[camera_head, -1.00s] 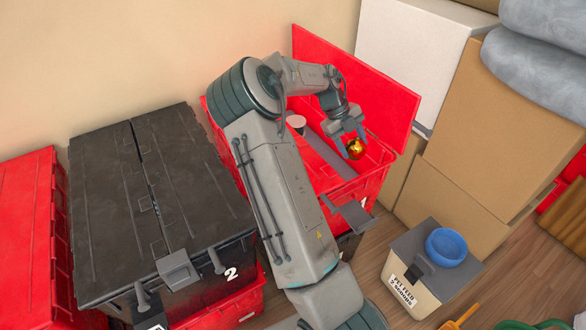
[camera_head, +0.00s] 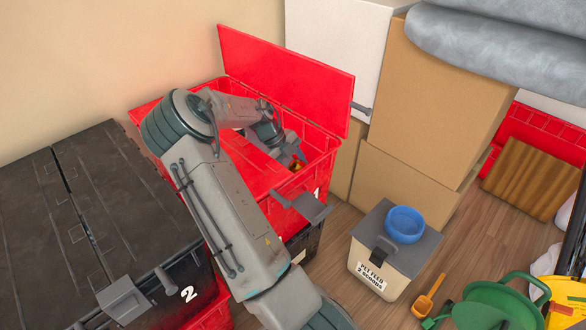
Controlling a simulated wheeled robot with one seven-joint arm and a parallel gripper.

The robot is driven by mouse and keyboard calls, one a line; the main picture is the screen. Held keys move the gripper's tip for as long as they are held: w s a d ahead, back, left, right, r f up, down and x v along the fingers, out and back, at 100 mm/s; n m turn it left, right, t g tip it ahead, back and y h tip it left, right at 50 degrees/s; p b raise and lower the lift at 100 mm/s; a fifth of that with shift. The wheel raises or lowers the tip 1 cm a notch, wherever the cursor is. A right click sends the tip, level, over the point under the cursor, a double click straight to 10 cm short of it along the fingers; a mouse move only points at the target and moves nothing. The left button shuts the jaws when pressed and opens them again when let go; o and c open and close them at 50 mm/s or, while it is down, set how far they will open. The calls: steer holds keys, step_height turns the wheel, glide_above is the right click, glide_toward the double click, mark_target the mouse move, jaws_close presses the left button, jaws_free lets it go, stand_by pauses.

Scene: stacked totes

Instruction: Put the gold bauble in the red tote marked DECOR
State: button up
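The red tote (camera_head: 322,160) stands open at the middle, its lid (camera_head: 290,80) raised along the back. A white mark, apparently a 1, shows on its front; I cannot read the word DECOR. My gripper (camera_head: 295,163) reaches down inside the tote, near its right end and below the rim. A small part of the gold bauble (camera_head: 296,167) shows between the fingertips, which appear shut on it. The rest of the bauble is hidden by the fingers. I cannot tell whether it touches the tote's floor.
A black tote (camera_head: 100,215) marked 2 stands left. My arm crosses the red tote's front. A bin marked PET FEED (camera_head: 375,262) with a blue bowl (camera_head: 405,224) stands right, near cardboard boxes (camera_head: 440,95). An orange scoop (camera_head: 428,298) and green watering can (camera_head: 495,305) lie on the floor.

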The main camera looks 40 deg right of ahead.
steer(key=o, duration=1)
steer(key=p+v, duration=0.4)
steer(key=v, duration=0.8)
steer(key=shift+r, duration=0.1)
